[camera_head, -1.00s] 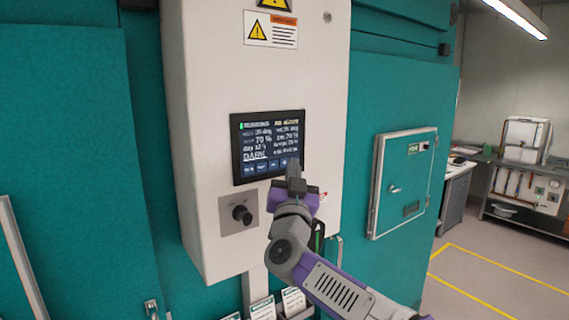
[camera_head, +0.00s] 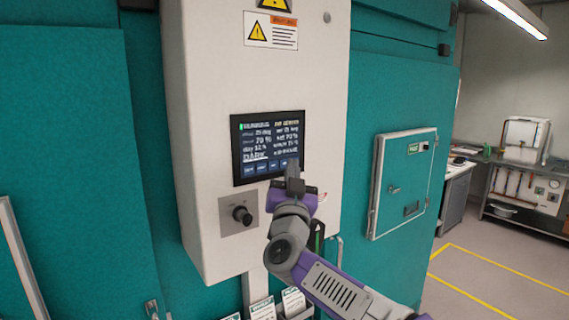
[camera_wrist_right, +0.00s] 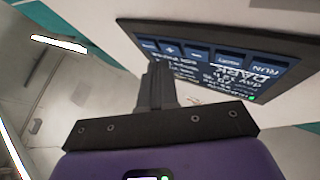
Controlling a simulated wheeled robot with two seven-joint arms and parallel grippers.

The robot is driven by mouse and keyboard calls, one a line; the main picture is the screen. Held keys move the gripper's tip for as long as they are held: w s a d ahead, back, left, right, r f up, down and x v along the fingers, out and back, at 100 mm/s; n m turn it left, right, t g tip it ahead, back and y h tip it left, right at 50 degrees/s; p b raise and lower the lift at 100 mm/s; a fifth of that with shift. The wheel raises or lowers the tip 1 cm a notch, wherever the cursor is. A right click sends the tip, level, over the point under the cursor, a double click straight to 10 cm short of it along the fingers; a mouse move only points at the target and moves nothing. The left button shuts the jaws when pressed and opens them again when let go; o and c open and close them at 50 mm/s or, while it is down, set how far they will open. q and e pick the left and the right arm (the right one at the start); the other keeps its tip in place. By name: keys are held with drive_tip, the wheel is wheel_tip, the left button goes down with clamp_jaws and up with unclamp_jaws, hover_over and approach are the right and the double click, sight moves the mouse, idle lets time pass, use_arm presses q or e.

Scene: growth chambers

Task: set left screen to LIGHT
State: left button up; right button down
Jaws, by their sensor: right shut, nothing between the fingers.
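The dark-framed screen (camera_head: 268,146) is on the pale control box and is lit, with rows of white text on the left and right. A large underlined word at its lower left appears to read DARK, and a row of blue buttons runs along its bottom. In the right wrist view the screen (camera_wrist_right: 225,65) is seen turned around, with DARK and RUN legible. My right gripper (camera_head: 293,167) is shut and empty, its tips at the lower right corner of the screen. I cannot tell whether they touch it. My left gripper is not in view.
A black knob (camera_head: 242,215) sits on a plate below the screen. The pale control box (camera_head: 205,130) stands out from teal chamber walls. A small teal hatch (camera_head: 404,182) is to the right. Tags (camera_head: 263,308) hang below the box. Open floor lies at far right.

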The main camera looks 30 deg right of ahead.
drive_tip(key=shift+w, duration=0.3)
drive_tip(key=shift+w, duration=0.25)
idle(0.5)
drive_tip(key=shift+s, duration=0.75)
drive_tip(key=shift+s+d+b, duration=0.2)
drive_tip(key=shift+s+b, duration=0.8)
drive_tip(key=shift+s, duration=1.5)
